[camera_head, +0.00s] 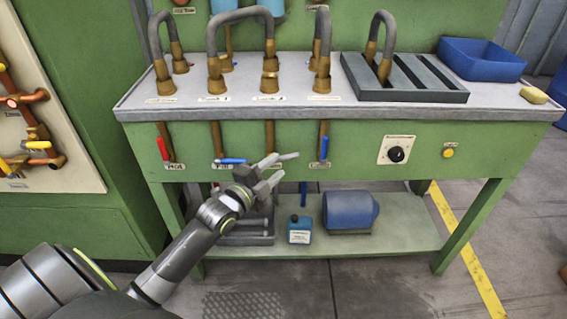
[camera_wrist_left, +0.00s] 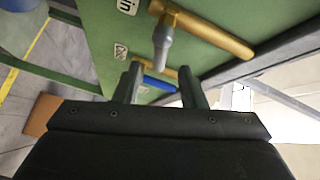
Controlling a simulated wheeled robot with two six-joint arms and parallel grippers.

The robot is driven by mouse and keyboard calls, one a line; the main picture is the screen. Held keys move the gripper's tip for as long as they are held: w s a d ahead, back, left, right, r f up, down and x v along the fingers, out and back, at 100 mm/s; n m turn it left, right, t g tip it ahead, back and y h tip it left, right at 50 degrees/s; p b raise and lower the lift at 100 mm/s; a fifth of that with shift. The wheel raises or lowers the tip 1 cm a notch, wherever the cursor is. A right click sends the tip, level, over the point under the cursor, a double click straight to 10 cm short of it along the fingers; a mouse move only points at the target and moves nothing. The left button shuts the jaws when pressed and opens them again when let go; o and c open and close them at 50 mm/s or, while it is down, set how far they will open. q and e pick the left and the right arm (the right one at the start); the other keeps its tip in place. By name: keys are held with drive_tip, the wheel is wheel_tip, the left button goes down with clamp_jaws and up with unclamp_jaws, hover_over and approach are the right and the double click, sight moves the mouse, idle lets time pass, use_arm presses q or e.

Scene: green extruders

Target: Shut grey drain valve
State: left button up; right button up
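The grey drain valve handle (camera_wrist_left: 160,48) sits on a brass pipe (camera_wrist_left: 215,33) in the left wrist view, at an angle to the pipe. A label ending in "in" (camera_wrist_left: 127,5) is beside it. My left gripper (camera_wrist_left: 160,72) is open; its two dark fingers are apart, with the handle's free end showing in the gap ahead of them. I cannot tell whether they touch it. In the head view my left gripper (camera_head: 270,170) is in front of the third pipe on the bench front and hides part of the valve there. My right gripper is not in view.
A red-handled valve (camera_head: 162,149), a blue-handled valve (camera_head: 230,161) and another blue-handled valve (camera_head: 324,148) line the bench front. A black knob (camera_head: 397,154) is further right.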

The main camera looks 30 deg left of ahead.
sight(285, 160)
use_arm(q)
drive_tip(key=shift+w+d, duration=0.15)
drive_tip(key=shift+w, duration=0.95)
drive_tip(key=shift+w+d, duration=0.1)
drive_tip(key=shift+w, duration=1)
clamp_jaws()
